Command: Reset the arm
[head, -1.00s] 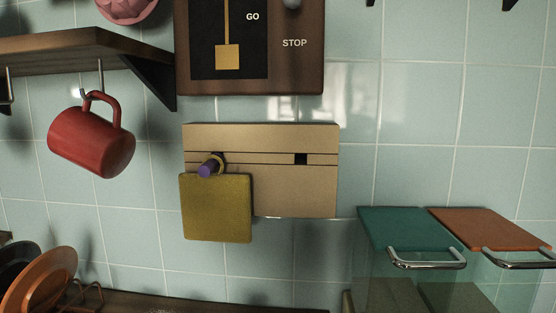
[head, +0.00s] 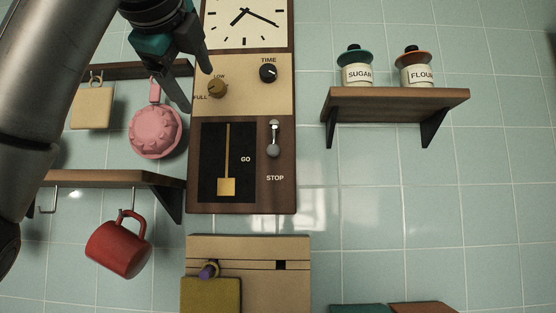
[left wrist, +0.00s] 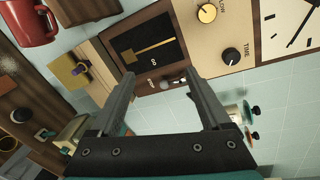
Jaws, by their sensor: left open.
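My left arm comes in from the upper left in the head view. Its gripper (head: 196,82) hangs in front of the wall, left of the brass knob (head: 217,88) on the clock panel. In the left wrist view the two dark fingers (left wrist: 162,98) are spread apart with nothing between them. Beyond them the black slider panel (left wrist: 147,46) and the grey GO/STOP lever (left wrist: 172,84) show. My right gripper is in neither view.
A pink pan (head: 155,131) and a tan board (head: 92,107) hang close to my left arm. A red mug (head: 118,248) hangs below a wooden shelf (head: 120,178). A shelf with sugar (head: 356,72) and flour (head: 415,74) jars is at right. The tiled wall below it is mostly clear.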

